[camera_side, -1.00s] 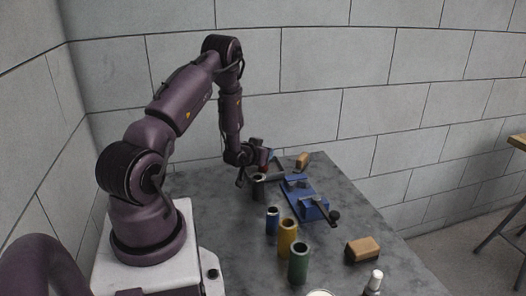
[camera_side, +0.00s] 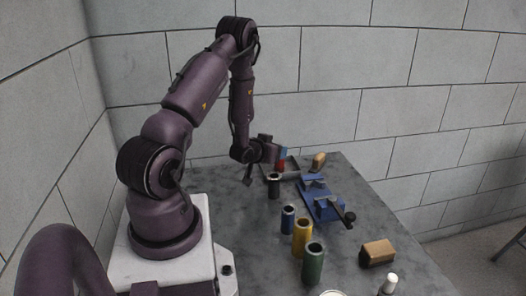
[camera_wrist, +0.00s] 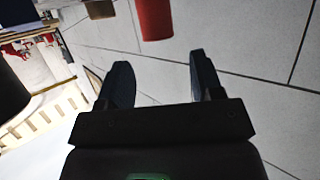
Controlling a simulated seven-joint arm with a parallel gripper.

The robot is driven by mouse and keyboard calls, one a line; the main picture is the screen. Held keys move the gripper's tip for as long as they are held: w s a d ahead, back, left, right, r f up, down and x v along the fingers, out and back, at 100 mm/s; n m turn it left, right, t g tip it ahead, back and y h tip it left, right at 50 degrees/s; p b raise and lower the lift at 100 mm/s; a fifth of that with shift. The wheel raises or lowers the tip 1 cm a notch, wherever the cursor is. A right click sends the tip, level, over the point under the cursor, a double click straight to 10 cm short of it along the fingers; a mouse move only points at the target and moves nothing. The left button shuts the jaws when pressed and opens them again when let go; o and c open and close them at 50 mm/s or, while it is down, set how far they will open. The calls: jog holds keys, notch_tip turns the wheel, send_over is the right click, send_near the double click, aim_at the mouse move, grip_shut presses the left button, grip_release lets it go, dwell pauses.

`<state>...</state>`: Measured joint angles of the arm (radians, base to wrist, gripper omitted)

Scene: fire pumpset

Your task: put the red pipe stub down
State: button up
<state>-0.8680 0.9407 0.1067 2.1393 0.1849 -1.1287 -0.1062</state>
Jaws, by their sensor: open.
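The red pipe stub (camera_wrist: 155,18) shows at the top of the wrist view, beyond my fingertips and apart from them. In the side view the red stub (camera_side: 280,165) is a small patch just right of my gripper, by the dark tray (camera_side: 293,176) at the back of the table. Its base is not clear there. My gripper (camera_wrist: 160,62) is open, with nothing between its two dark fingers. In the side view my gripper (camera_side: 262,152) is low over the table's back left part, and its fingers are hard to make out.
A black pipe stub (camera_side: 274,187) stands just below my gripper.

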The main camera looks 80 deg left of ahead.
jog(key=v, duration=0.7)
jog(key=w+d+r+m+h, duration=0.2)
jog(key=w+d+r+h, duration=0.15)
jog(key=d+r, duration=0.35)
jog(key=w+d+r+m+h, duration=0.2)
jog(key=w+d+r, duration=0.3)
jog(key=d+r, duration=0.25)
jog(key=s+d+r+m+g+h, duration=0.2)
jog(key=s+d+r, duration=0.2)
jog(key=s+d, duration=0.2)
jog(key=s+d+r+m+g+h, duration=0.2)
jog(key=s+d+r, duration=0.3)
jog(key=d, duration=0.6)
jog(key=shift+s+d+r+m, duration=0.15)
jog(key=shift+s+r+m, duration=0.3)
jog(key=shift+s, duration=0.4)
jog(key=shift+f, duration=0.1)
